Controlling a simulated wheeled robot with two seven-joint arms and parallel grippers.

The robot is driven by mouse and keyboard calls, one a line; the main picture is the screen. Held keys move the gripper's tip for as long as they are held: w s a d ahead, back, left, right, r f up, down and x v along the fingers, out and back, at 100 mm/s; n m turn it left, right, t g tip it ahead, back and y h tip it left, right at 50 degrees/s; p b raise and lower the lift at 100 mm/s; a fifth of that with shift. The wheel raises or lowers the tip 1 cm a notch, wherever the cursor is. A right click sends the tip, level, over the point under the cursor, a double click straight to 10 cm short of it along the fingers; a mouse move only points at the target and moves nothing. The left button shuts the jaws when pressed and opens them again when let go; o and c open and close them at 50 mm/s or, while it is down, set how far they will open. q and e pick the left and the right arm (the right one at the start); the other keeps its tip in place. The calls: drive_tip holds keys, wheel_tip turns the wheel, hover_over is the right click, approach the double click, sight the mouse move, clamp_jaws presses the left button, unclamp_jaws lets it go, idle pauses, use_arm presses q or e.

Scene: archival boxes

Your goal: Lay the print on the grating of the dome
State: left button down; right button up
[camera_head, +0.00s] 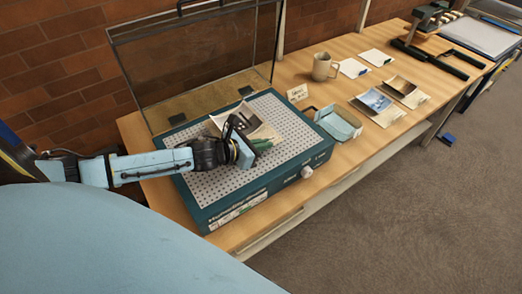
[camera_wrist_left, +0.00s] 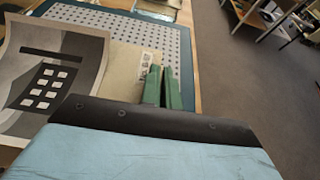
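The print (camera_head: 262,131), a grey picture with a pale border, is over the perforated grating (camera_head: 215,186) of the teal dome base. It also shows at the left of the left wrist view (camera_wrist_left: 58,75), with a dark building shape. My left gripper (camera_head: 262,143) is low over the grating, its green fingers close together at the print's pale border; they also show in the left wrist view (camera_wrist_left: 162,88). They look shut on that edge. I cannot tell how much of the print touches the grating. The clear dome lid (camera_head: 200,62) stands open behind. My right gripper is out of view.
A blue tray (camera_head: 338,122) stands right of the base, near a small label card (camera_head: 297,92). Two more prints (camera_head: 375,103) (camera_head: 405,90), a mug (camera_head: 322,67) and white cards (camera_head: 376,57) lie further along the wooden table. A brick wall is behind.

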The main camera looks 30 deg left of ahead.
sight(263, 159)
use_arm(q)
drive_tip(key=shift+f, duration=1.85)
drive_tip(key=c, duration=2.1)
unclamp_jaws()
drive_tip(key=shift+f+b, duration=0.2)
drive_tip(key=shift+b, duration=0.1)
drive_tip(key=o, duration=0.5)
drive_tip(key=shift+c, duration=0.2)
drive_tip(key=shift+r, duration=0.1)
drive_tip(key=shift+r, duration=0.1)
drive_tip(key=shift+s+a, duration=0.1)
drive_tip(key=shift+s, duration=0.2)
drive_tip(key=v, duration=1.1)
drive_tip(key=shift+s+a+r+p, duration=0.1)
drive_tip(key=shift+r+p, duration=0.05)
drive_tip(key=shift+p, duration=0.25)
